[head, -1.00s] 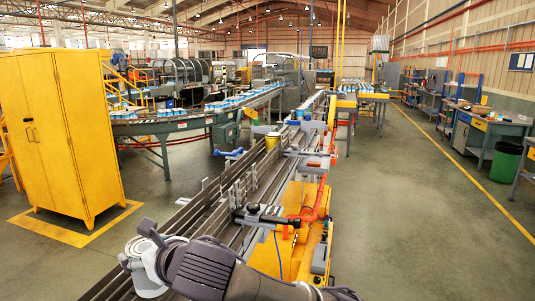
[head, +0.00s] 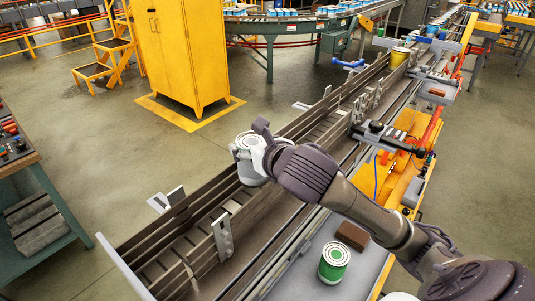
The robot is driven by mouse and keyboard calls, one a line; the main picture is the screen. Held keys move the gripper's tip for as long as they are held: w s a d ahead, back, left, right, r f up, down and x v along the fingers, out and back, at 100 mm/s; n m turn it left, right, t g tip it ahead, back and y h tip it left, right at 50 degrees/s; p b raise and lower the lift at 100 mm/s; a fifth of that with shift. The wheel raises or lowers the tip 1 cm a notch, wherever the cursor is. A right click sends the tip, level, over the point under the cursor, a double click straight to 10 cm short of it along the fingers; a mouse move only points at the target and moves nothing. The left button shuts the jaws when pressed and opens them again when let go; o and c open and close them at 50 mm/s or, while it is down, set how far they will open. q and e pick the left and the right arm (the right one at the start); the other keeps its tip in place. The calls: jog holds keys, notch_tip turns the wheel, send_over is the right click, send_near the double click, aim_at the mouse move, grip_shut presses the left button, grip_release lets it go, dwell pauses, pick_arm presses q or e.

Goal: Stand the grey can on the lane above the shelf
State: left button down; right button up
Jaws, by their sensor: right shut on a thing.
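My right gripper (head: 254,158) reaches in from the lower right and is shut on the grey can (head: 247,140). The can's pale round top shows, and the gripper hides much of its side. Gripper and can appear over the left rail of the conveyor lane (head: 205,255); I cannot tell how high above it they are. The can looks roughly upright. The lane runs from the lower left to the upper right between dark rails. A grey shelf (head: 310,285) lies along its right side at the bottom. My left gripper is not in view.
A green can (head: 334,262) and a brown block (head: 352,235) stand on the shelf. A yellow can (head: 399,57) stands far up the lane. Metal brackets (head: 222,237) rise from the rails. A yellow cabinet (head: 183,50) and a workbench (head: 40,185) stand left, with open floor between.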

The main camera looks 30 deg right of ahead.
aim_at(249, 178)
notch_tip(249, 178, down, 3)
jog(key=shift+w+a+f, duration=0.1)
jog(key=shift+f, duration=0.1)
notch_tip(249, 178, down, 3)
jog(key=shift+f+p, duration=0.15)
jog(key=shift+p, duration=0.3)
jog(key=shift+f, duration=0.15)
jog(key=shift+f, duration=0.15)
jog(key=o, duration=1.4)
jog(key=shift+c, duration=0.2)
